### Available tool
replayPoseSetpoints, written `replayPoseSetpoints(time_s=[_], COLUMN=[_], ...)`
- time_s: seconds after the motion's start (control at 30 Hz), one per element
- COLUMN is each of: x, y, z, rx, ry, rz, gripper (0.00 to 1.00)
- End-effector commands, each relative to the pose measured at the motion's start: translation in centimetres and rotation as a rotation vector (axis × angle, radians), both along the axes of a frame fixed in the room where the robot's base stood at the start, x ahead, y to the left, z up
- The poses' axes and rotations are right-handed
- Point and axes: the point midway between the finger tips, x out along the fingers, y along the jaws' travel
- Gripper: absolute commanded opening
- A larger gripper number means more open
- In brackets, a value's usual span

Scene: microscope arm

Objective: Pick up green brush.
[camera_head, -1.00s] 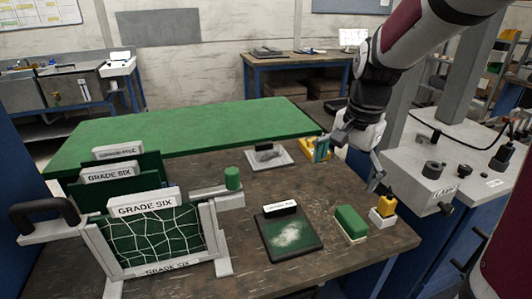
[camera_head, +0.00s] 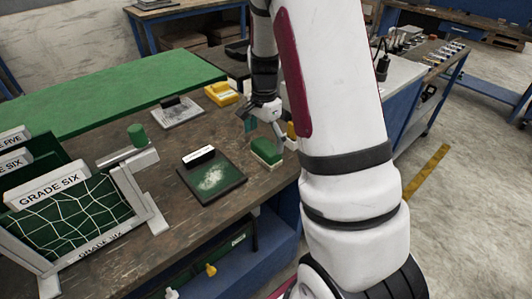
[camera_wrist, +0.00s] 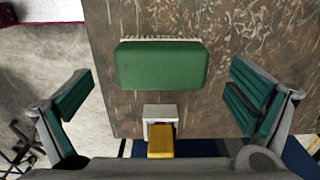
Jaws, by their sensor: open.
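The green brush (camera_head: 266,152) is a green block with a pale bristle edge, lying near the right edge of the brown table. In the wrist view the green brush (camera_wrist: 162,66) is below my gripper, roughly centred between the fingers and slightly ahead of them. My gripper (camera_head: 262,120) is just above and behind the brush in the head view. In the wrist view my gripper (camera_wrist: 163,98) is wide open, its green-padded fingers apart on either side, with nothing between them touching.
A yellow-topped block on a white base (camera_wrist: 160,138) sits close beside the brush at the table edge. A dark slate board (camera_head: 212,178) lies left of the brush. A yellow tool (camera_head: 222,93) and a grey plate (camera_head: 178,112) are farther back. A netted frame (camera_head: 70,215) stands left.

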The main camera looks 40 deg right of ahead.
Motion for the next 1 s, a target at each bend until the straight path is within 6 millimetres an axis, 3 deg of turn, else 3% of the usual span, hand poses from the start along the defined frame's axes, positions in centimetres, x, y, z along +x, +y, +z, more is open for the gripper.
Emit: replayPoseSetpoints(time_s=[0.17,0.5,0.8,1.0], x=[0.0,0.1,0.1,0.1], y=[-0.1,-0.7,-0.7,-0.7], z=[-1.1,-5.3,-5.8,-5.8], rx=[0.001,0.001,0.0,0.0], ry=[0.001,0.002,0.0,0.0], rz=[-0.001,0.001,0.001,0.001], gripper=[1.0,1.0,1.0,0.57])
